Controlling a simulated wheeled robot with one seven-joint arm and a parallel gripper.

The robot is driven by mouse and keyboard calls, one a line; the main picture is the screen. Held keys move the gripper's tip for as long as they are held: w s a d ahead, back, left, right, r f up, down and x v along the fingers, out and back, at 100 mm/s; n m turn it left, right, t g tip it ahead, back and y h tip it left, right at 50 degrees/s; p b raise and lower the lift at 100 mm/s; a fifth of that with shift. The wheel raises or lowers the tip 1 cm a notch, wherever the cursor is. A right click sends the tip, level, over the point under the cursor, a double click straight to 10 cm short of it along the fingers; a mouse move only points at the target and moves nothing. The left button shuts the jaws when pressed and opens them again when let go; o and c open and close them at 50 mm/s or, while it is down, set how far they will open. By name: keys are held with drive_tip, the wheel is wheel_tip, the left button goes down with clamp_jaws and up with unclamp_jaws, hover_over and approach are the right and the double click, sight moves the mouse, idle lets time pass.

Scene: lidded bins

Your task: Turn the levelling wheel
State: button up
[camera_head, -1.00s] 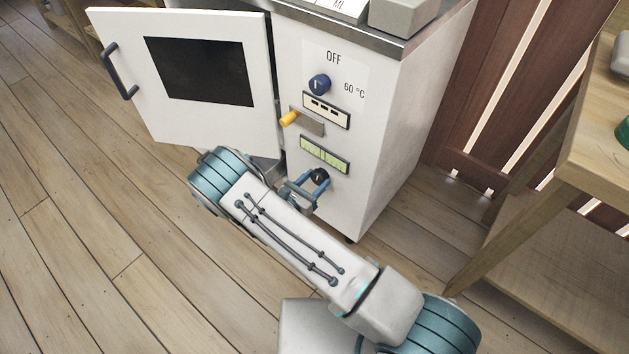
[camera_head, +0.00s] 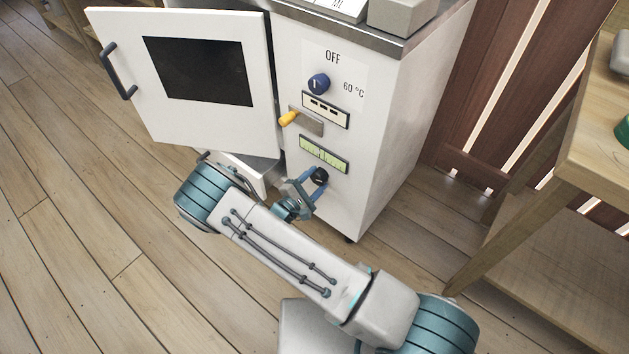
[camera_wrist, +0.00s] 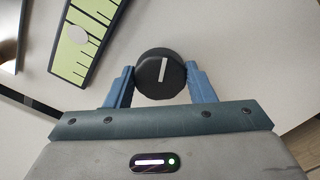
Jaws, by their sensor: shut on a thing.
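The levelling wheel is a round black knob (camera_head: 319,176) with a white line, low on the front of the white cabinet (camera_head: 392,140). In the wrist view the knob (camera_wrist: 161,74) sits between the two blue fingers of my gripper (camera_wrist: 160,82), which is shut on it. In the head view my gripper (camera_head: 310,188) reaches the knob from the lower left. Just above the knob is a green level gauge (camera_head: 324,154) with black marks.
The cabinet door (camera_head: 190,85) stands open at the left. Above the gauge are a yellow lever (camera_head: 289,118) and a blue dial (camera_head: 319,83) pointing at OFF. A wooden table (camera_head: 590,160) stands at the right. The floor at the left is clear.

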drive_tip(key=m, duration=0.4)
drive_tip(key=shift+m, duration=0.3)
idle(0.3)
drive_tip(key=o, duration=1)
drive_tip(key=shift+a+f, duration=0.1)
drive_tip(key=p+v, duration=0.2)
drive_tip(key=v, duration=1.1)
drive_tip(key=shift+s+a+p, duration=0.25)
drive_tip(key=shift+s+p, duration=0.05)
drive_tip(key=shift+p, duration=0.05)
